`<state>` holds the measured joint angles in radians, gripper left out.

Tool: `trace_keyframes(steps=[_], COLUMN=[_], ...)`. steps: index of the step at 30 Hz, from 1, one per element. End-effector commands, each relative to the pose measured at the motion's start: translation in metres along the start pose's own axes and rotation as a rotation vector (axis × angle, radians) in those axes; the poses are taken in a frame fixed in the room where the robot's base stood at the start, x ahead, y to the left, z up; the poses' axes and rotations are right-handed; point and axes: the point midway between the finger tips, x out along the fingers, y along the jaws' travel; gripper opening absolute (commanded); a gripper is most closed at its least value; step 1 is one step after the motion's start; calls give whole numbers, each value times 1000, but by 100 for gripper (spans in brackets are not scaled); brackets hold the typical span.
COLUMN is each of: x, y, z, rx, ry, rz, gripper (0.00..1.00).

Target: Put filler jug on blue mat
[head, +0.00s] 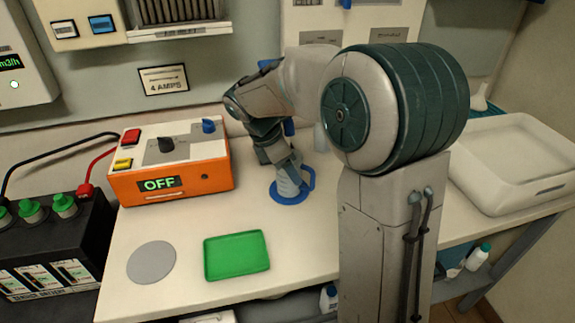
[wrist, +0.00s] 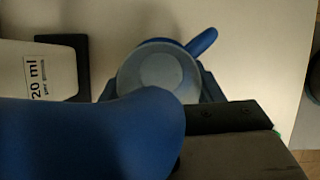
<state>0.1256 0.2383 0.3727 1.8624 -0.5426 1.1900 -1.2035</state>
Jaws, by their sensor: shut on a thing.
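My gripper (head: 285,165) comes down from above and is shut on the jug. In the wrist view I look into the jug (wrist: 160,78), which looks empty, with its blue handle pointing to the upper right. The mat does not show clearly there.
An orange charger (head: 205,183) reading OFF stands left of the jug. A green tray (head: 237,256) and a grey disc (head: 151,262) lie in front. A white basin (head: 520,165) is at right. A large blue shape (wrist: 90,140) and a white 20 ml label (wrist: 38,75) crowd the wrist view.

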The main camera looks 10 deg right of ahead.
Motion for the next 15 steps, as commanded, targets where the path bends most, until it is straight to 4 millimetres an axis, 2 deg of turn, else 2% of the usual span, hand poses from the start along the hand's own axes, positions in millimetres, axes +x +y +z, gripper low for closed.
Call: trace_keyframes(steps=[1, 2, 4, 15], x=[2, 2, 2, -4], y=[0, 0, 0, 0], z=[-1, -2, -2, 0], rx=[-1, -2, -2, -2], ry=[0, 0, 0, 0], rz=[0, -1, 0, 2], gripper=[35, 63, 82, 82])
